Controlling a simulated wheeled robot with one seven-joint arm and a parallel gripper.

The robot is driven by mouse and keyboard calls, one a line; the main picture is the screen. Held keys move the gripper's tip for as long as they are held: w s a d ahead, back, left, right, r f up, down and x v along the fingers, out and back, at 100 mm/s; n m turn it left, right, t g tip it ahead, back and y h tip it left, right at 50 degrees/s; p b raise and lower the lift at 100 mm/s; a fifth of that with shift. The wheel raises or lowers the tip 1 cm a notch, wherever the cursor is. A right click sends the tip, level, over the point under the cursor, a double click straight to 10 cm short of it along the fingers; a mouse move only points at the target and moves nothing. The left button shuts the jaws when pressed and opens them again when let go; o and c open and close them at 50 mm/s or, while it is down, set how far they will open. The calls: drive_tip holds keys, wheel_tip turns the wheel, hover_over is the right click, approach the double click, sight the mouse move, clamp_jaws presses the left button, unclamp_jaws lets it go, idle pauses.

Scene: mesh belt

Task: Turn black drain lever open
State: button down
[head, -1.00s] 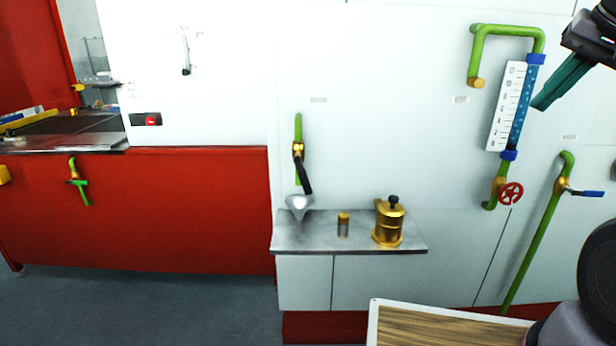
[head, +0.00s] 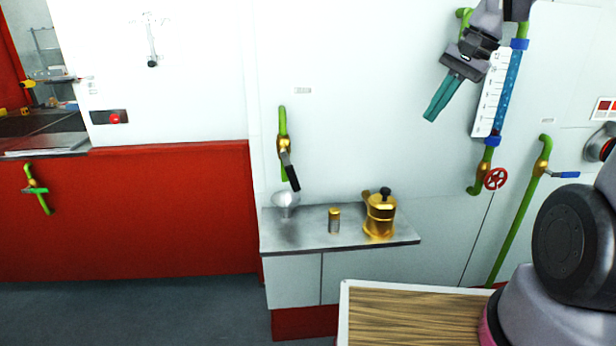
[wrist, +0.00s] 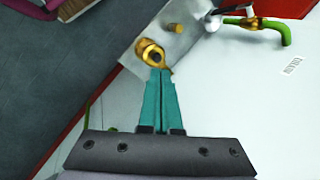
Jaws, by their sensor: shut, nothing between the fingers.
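The black drain lever (head: 290,173) sits on a brass valve on a green pipe (head: 283,125) on the white wall. It points down and slightly right, above a metal funnel (head: 285,200). My gripper (head: 431,115) is up and to the right of the lever, in front of the wall near the level gauge. Its teal fingers are together and empty, pointing down and left. In the wrist view my gripper (wrist: 161,75) shows its closed fingers against the shelf and wall; the green pipe (wrist: 285,37) is at upper right there. The lever is hard to make out in that view.
A metal shelf (head: 300,238) under the valve holds a small cylinder (head: 334,220) and a brass pot (head: 380,215). A gauge (head: 494,92) with a red handwheel (head: 496,178) and a blue-handled valve (head: 563,175) are to the right. Wall between gripper and lever is clear.

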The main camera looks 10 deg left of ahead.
drive_tip(key=w+a+f+m+g+y, duration=0.35)
drive_tip(key=w+a+f, duration=0.35)
drive_tip(key=f, duration=0.4)
drive_tip(key=m+g+y, duration=0.2)
drive_tip(key=m+y, duration=0.3)
drive_tip(key=y, duration=0.2)
approach(290, 169)
drive_tip(key=a+f, duration=0.4)
drive_tip(key=f, duration=0.1)
drive_tip(key=shift+s+a+f, duration=0.15)
drive_tip(key=shift+s+a, duration=0.1)
drive_tip(key=shift+s, duration=0.1)
drive_tip(key=shift+t, duration=0.25)
drive_tip(key=shift+s+a+f+y, duration=0.25)
drive_tip(key=shift+a+f+y, duration=0.2)
drive_tip(key=shift+a+f, duration=0.45)
drive_tip(key=shift+r, duration=0.1)
